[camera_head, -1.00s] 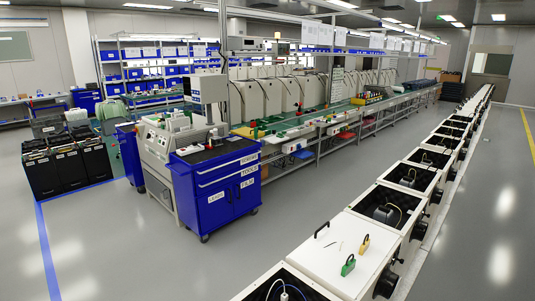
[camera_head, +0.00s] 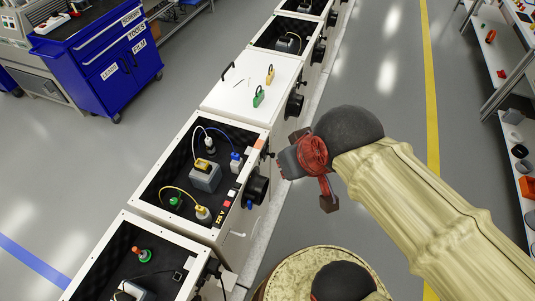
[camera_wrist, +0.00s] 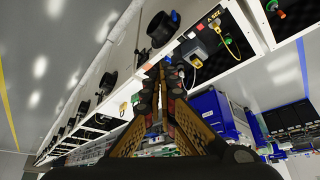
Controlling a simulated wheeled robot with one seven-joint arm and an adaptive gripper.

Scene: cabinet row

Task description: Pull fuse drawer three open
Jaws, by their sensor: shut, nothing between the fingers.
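I cannot tell which part is fuse drawer three; no such label is readable. A small pale handle (camera_head: 237,234) sits on the side face of the open-topped white cabinet (camera_head: 150,205) in the head view. My gripper (camera_head: 284,164) is to the right of this cabinet row in the head view, apart from that handle. In the wrist view its fingers (camera_wrist: 160,72) are shut and empty, pointing up toward the cabinet faces. Whether they touch anything there cannot be told.
Black round knobs (camera_head: 256,188) stick out from the cabinet sides. A closed white lid (camera_head: 240,85) covers a neighbouring cabinet. A blue cart (camera_head: 118,70) with labelled drawers stands at upper left. Shelving (camera_head: 505,75) is at right. Grey floor (camera_head: 385,75) with a yellow line is clear between.

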